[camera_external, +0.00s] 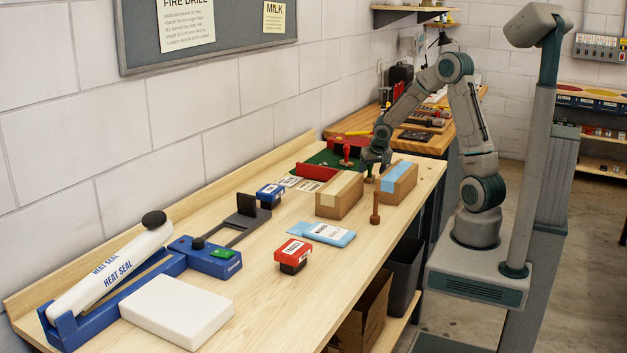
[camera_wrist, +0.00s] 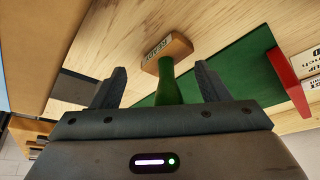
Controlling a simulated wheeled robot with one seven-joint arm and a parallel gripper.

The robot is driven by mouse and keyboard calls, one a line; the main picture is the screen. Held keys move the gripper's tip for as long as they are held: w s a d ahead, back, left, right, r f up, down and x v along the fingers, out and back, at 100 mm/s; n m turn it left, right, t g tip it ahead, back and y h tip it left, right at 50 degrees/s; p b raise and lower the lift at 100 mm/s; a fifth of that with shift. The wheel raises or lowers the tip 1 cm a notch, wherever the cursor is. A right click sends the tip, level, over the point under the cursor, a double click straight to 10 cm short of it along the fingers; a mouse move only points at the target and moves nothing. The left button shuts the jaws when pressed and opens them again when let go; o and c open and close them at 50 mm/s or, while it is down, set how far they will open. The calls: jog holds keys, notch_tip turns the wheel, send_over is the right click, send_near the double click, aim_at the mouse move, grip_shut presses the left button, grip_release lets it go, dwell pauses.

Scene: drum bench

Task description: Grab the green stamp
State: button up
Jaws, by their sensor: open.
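The green stamp has a green handle (camera_wrist: 167,85) and a wooden base (camera_wrist: 164,52) with a label. In the wrist view its handle is between the two open fingers of my gripper (camera_wrist: 161,76), with a gap on both sides. The handle's lower end in that view is hidden behind the gripper body. In the external view my gripper (camera_external: 373,167) is low over the far end of the bench. There the stamp is mostly hidden by the gripper and the box in front.
A red-handled stamp (camera_external: 346,152) stands left of my gripper by a green mat (camera_external: 322,158). Boxes with cream tape (camera_external: 339,195) and blue tape (camera_external: 398,183) stand in front. A brown stamp (camera_external: 376,208) stands near the bench edge. The bench's front edge is mostly clear.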

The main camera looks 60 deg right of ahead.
jog(key=shift+w+d+f, duration=0.15)
jog(key=shift+f, duration=0.45)
jog(key=c, duration=1.5)
notch_tip(320, 180, up, 5)
jog(key=shift+d+f, duration=0.1)
jog(key=s+d+r, duration=0.2)
jog(key=s, duration=0.1)
jog(key=s+d+r+p, duration=0.1)
jog(key=s+d+r, duration=0.1)
jog(key=s, duration=0.1)
jog(key=s+d+r, duration=0.2)
jog(key=s, duration=0.1)
jog(key=shift+s+d+r+p, duration=0.15)
jog(key=shift+s+d+p, duration=0.1)
jog(key=shift+p, duration=0.1)
